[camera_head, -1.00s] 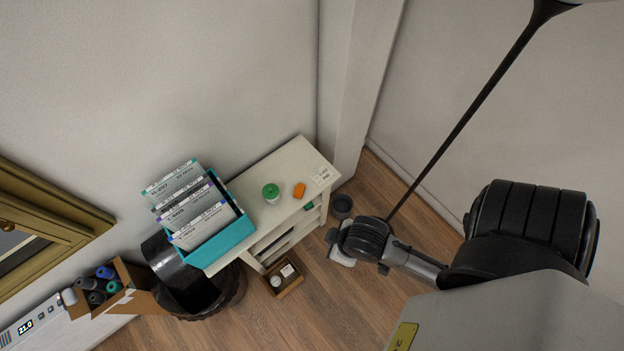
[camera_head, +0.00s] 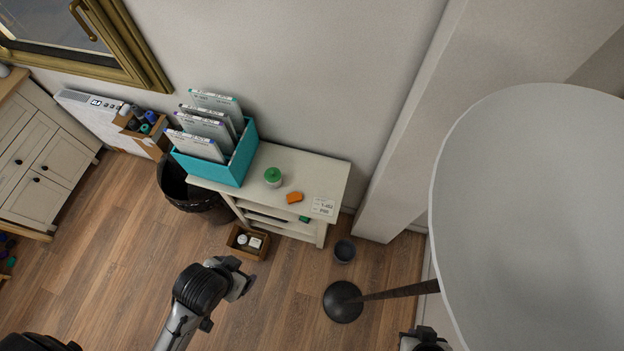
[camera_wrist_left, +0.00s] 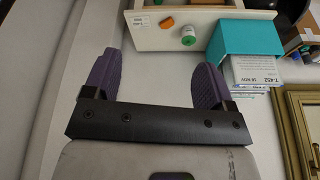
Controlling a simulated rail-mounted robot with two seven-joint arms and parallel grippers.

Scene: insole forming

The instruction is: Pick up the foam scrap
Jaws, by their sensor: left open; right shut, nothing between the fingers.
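A small orange block, the likely foam scrap (camera_head: 294,197), lies on the top of the white shelf unit (camera_head: 315,170). It is right of a green-lidded jar (camera_head: 273,177) and left of a white label card. It also shows in the left wrist view (camera_wrist_left: 167,22), near the top edge. My left gripper (camera_wrist_left: 152,78) shows there with two purple fingers apart and nothing between them, well short of the shelf.
A teal file box (camera_head: 232,167) with folders stands at the shelf's left end. A dark bin (camera_head: 190,190), a small wooden box (camera_head: 240,251) and a dark pot (camera_head: 344,251) are on the floor. A floor lamp's large shade (camera_head: 540,210) fills the right side.

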